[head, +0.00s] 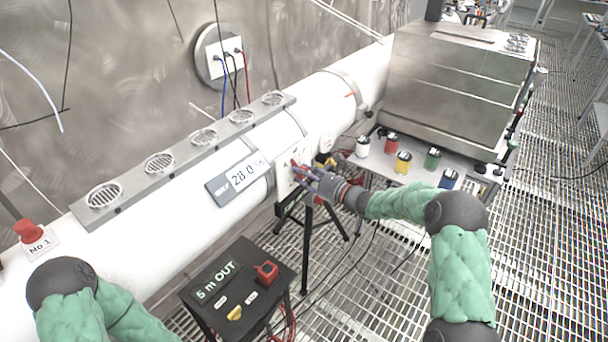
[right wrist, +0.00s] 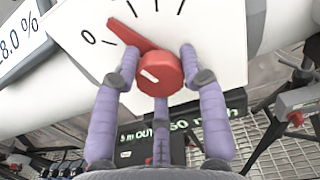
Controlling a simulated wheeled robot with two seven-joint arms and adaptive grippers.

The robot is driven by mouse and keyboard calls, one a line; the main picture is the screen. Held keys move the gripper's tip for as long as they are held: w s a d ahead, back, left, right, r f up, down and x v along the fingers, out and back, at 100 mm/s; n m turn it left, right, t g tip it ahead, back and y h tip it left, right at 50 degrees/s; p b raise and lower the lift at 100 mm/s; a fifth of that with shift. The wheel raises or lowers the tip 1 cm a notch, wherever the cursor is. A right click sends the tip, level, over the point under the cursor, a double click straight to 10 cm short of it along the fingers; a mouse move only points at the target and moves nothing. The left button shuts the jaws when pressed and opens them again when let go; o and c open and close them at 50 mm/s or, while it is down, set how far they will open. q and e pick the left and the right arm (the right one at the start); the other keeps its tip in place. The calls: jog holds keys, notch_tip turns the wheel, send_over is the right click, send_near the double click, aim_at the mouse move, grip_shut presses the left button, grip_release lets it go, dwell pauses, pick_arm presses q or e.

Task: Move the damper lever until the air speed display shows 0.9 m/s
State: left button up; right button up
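The damper lever (right wrist: 130,36) is a red pointer on a round red hub, on a white dial plate (right wrist: 222,22) with black marks. It points up and left, near the mark just past 0. My right gripper (right wrist: 157,55) has purple fingers around the hub, seemingly touching its sides. In the head view, my right gripper (head: 310,178) covers most of the lever. A grey display (head: 238,180) on the white duct reads 28.0 %. In the right wrist view, a black panel (right wrist: 235,102) shows green characters, partly hidden by a finger. My left gripper is out of view.
A black stand (head: 240,285) labelled 5 m OUT, with a red knob, stands below the duct. A shelf with several coloured jars (head: 403,162) and a steel box (head: 455,80) are at the right. A red button (head: 28,231) is far left. The grated floor is open at lower right.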

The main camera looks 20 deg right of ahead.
jog(key=shift+f, duration=0.1)
jog(key=shift+c, duration=1.4)
jog(key=shift+m+p, duration=0.7)
jog(key=shift+p, duration=0.25)
jog(key=shift+f+m, duration=0.1)
jog(key=shift+m, duration=0.2)
jog(key=shift+f, duration=0.1)
jog(key=o, duration=1.1)
jog(key=shift+o, duration=0.2)
jog(key=v, duration=1.2)
